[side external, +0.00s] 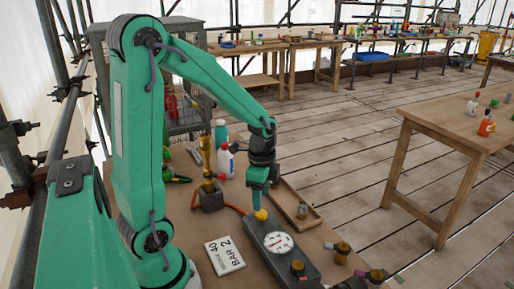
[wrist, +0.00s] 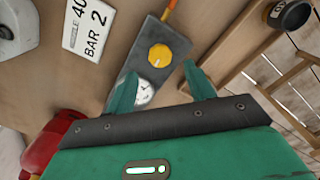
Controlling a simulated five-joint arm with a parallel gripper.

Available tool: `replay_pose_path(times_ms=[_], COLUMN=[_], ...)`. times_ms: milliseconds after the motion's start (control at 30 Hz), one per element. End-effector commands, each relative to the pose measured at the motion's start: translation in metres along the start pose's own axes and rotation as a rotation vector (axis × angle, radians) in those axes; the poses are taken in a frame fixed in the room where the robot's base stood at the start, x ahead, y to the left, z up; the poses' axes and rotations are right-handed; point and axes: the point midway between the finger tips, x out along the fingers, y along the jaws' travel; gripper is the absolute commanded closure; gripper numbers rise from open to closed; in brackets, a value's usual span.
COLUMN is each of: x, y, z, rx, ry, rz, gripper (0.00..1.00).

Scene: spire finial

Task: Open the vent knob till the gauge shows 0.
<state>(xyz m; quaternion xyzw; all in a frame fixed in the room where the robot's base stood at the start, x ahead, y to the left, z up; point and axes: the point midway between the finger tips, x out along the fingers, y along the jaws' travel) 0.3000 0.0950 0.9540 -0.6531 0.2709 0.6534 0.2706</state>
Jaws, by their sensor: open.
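A dark panel (side external: 258,236) on the bench carries a yellow knob (side external: 261,214), a white round gauge (side external: 278,242) and a dark-and-brass knob (side external: 297,267). Which knob is the vent is not marked legibly. The gauge needle is too small to read. My gripper (side external: 262,202) points down just above the yellow knob in the side view. In the wrist view my gripper (wrist: 161,80) is open and empty. The yellow knob (wrist: 159,55), with a pale mark on top, lies just beyond the fingertips. The left finger partly covers the gauge (wrist: 145,93).
A white card (side external: 224,255) reading "40" and "BAR 2" lies left of the panel. An orange hose (side external: 235,209) runs near the panel's far end. A shallow wooden tray (side external: 298,207) lies to the right. Bottles (side external: 225,160) and a brass fitting (side external: 209,180) stand behind.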

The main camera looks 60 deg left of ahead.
Motion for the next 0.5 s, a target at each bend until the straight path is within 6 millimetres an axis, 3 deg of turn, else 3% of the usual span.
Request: replay_pose_path(times_ms=[200,500], x=[0.027,0.049], y=[0.001,0.0], z=[0.0,0.0], rx=[0.0,-0.001], ry=[-0.002,0.0], rz=[0.004,0.001], gripper=[0.47,0.47])
